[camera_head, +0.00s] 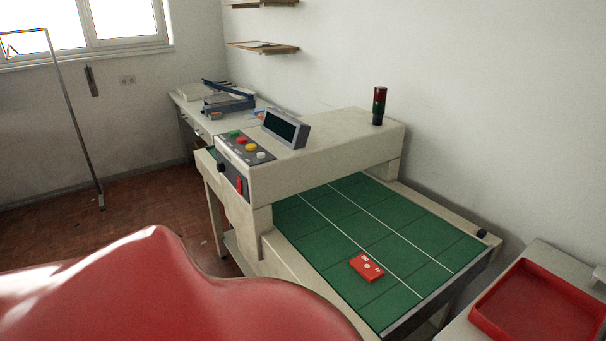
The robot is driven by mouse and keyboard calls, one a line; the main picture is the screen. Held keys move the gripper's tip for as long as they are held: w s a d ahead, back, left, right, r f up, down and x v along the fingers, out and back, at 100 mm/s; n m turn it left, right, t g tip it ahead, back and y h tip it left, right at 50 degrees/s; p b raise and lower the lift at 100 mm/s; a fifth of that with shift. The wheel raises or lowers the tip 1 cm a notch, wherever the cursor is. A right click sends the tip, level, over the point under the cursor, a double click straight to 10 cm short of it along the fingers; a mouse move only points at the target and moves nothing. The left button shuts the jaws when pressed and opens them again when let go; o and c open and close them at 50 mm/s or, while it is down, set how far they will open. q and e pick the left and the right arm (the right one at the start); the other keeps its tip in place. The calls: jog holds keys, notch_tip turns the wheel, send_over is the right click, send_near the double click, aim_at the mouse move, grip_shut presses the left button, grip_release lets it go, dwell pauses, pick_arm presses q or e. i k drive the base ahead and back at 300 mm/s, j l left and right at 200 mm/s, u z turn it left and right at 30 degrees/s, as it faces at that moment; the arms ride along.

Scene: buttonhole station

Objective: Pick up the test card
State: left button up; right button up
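The test card looks to be the small red block with white markings (366,268). It lies flat on the green belt (331,222) of the station, near its front end, left of a white line. Nothing touches it. Neither of my grippers shows in the head view.
A beige housing (330,150) bridges the belt, with coloured buttons (246,147), a small display (286,129) and a signal lamp (379,106). A red tray (540,306) stands at the lower right. A large red glossy surface (150,295) fills the lower left. A desk (190,112) stands behind.

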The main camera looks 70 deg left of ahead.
aim_at(365, 266)
jog(key=u, duration=1.7)
